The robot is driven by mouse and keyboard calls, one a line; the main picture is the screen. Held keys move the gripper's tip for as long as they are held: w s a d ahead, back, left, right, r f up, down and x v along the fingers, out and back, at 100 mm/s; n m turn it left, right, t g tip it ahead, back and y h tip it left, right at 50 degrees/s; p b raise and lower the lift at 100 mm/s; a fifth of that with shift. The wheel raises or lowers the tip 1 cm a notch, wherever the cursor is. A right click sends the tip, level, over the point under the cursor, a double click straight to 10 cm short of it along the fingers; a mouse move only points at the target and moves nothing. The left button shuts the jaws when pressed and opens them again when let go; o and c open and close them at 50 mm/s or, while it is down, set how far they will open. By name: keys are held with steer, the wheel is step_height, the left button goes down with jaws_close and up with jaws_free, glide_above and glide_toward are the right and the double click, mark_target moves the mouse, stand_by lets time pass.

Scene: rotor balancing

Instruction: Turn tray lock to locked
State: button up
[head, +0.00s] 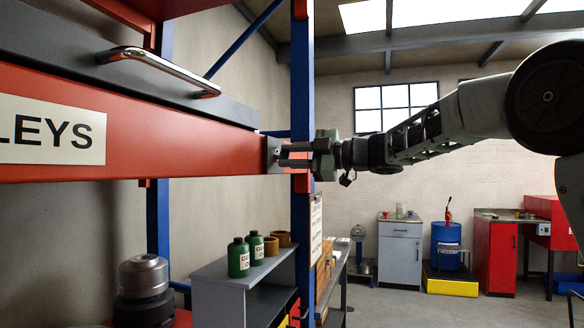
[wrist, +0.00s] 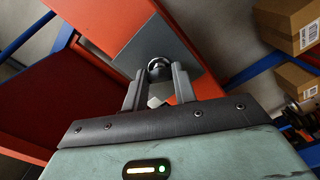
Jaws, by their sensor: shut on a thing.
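The tray lock has a grey square plate (head: 271,155) at the right end of the red tray front (head: 190,150). In the wrist view, the plate (wrist: 146,44) carries a small round metal lock knob (wrist: 158,66). My gripper (head: 284,156) reaches it from the right in the head view. In the wrist view, the two fingers of my gripper (wrist: 157,84) stand on either side of the knob and are shut on it. The fingers partly hide the knob, and I cannot tell which way the lock is turned.
A chrome handle (head: 160,69) is on the dark tray above the red front. A blue post (head: 301,80) stands close behind my gripper. Green bottles (head: 238,257) stand on a grey shelf below. In the wrist view, cardboard boxes (wrist: 290,85) lie at the right.

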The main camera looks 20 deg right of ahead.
steer(key=n+b, duration=0.4)
steer(key=n, duration=0.1)
steer(key=shift+f+n, duration=0.1)
steer(key=shift+n, duration=0.3)
stand_by(0.4)
steer(key=o, duration=1)
steer(key=shift+s, duration=0.1)
steer(key=b+v, duration=0.4)
steer(key=v, duration=1.3)
steer(key=shift+d, duration=0.15)
